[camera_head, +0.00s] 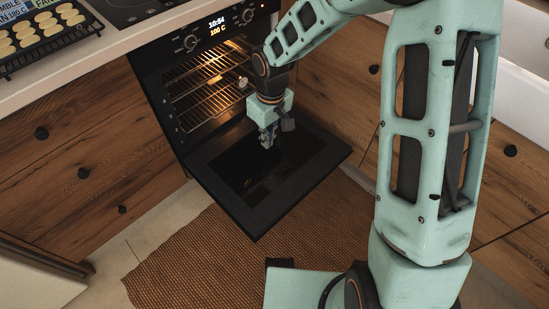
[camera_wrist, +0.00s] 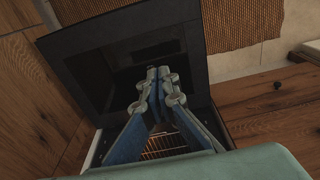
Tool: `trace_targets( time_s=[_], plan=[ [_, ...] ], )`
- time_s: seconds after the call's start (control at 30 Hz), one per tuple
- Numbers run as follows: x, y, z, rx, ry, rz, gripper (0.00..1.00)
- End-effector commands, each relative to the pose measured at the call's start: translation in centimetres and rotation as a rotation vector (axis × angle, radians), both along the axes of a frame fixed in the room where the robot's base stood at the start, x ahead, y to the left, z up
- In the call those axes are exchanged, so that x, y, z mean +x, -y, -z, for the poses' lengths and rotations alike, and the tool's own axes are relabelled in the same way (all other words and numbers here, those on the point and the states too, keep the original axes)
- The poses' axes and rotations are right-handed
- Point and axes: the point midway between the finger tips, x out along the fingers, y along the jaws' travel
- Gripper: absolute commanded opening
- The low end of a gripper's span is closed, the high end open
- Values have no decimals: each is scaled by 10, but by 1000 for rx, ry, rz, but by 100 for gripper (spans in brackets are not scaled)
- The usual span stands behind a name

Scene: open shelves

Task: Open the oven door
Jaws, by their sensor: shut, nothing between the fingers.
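The oven (camera_head: 200,75) is lit inside, with wire racks showing. Its dark door (camera_head: 232,205) is swung down, lying close to flat out over the floor in the head view. The door also shows in the wrist view (camera_wrist: 95,85), with its dark glass panel in the middle. My gripper (camera_head: 267,143) is above the inner side of the door, near the oven opening. In the wrist view my gripper (camera_wrist: 158,75) has its fingertips together with nothing between them. I cannot tell whether the fingertips touch the door. The door's handle is hidden on its underside.
A tray of round cookies (camera_head: 40,35) sits on the counter (camera_head: 120,40) at the upper left. Wooden drawers with dark knobs (camera_head: 83,173) flank the oven. A brown woven rug (camera_head: 190,260) lies on the tiled floor below the door.

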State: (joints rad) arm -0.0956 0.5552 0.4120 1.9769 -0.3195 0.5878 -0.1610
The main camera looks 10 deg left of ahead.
Motion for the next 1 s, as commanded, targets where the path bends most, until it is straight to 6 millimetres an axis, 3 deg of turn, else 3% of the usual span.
trace_targets(
  time_s=[0.6, 0.8, 1.0],
  plan=[
    [0, -1, 114, -2, -3, 0, 0],
    [-5, 6, 130, -1, -1, 1, 0],
    [-6, 7, 133, -1, 0, 0, 0]
  ],
)
